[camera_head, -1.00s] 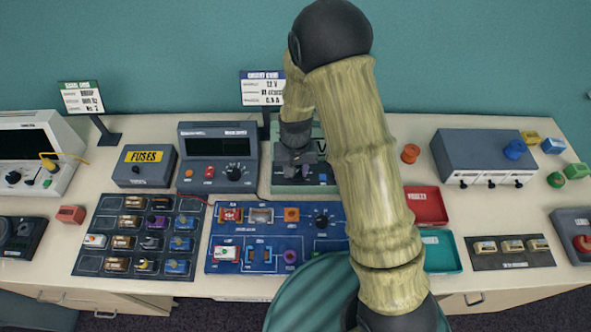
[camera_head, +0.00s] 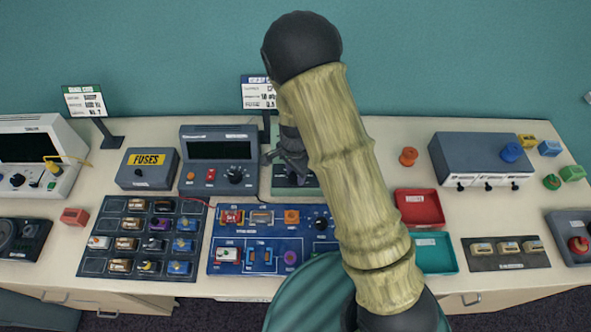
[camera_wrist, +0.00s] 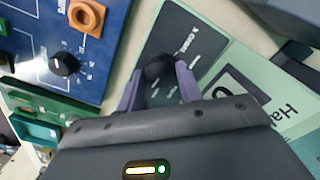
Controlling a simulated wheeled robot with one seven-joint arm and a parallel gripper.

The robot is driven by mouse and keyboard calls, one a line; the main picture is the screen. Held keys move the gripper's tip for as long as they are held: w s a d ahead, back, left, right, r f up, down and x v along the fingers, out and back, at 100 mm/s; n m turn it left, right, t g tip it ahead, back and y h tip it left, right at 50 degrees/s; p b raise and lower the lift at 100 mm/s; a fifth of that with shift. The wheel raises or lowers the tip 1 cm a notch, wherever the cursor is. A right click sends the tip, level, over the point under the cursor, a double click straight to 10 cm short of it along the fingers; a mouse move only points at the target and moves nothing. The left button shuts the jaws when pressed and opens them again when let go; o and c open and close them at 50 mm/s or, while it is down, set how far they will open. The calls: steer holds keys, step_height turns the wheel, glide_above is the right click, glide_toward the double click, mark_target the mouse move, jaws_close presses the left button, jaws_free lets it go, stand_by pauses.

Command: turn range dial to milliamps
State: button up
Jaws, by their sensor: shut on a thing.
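The meter is a pale green case (camera_head: 283,190) with a dark panel, mostly hidden behind my arm in the head view. In the wrist view its dark panel (camera_wrist: 190,48) carries a round black range dial (camera_wrist: 160,66). My gripper (camera_wrist: 159,84) is shut on this dial, one purple-grey finger on each side. In the head view my gripper (camera_head: 290,162) is tilted over the meter. The dial's pointer and most of its markings are hidden or too small to read, so I cannot tell its setting.
A grey bench meter (camera_head: 219,150) with its own black knob stands close to the left. A blue circuit board (camera_head: 215,262) lies in front, with another black knob (camera_wrist: 65,64). Red (camera_head: 420,222) and teal (camera_head: 450,270) trays are to the right. A sign (camera_head: 256,92) stands behind.

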mark_target(296, 176)
steer(key=shift+r+m+p, duration=0.1)
steer(key=shift+m+p, duration=0.35)
steer(key=shift+m, duration=0.85)
steer(key=o, duration=1)
step_height(296, 176, up, 17)
steer(key=b, duration=0.1)
steer(key=shift+r, duration=0.15)
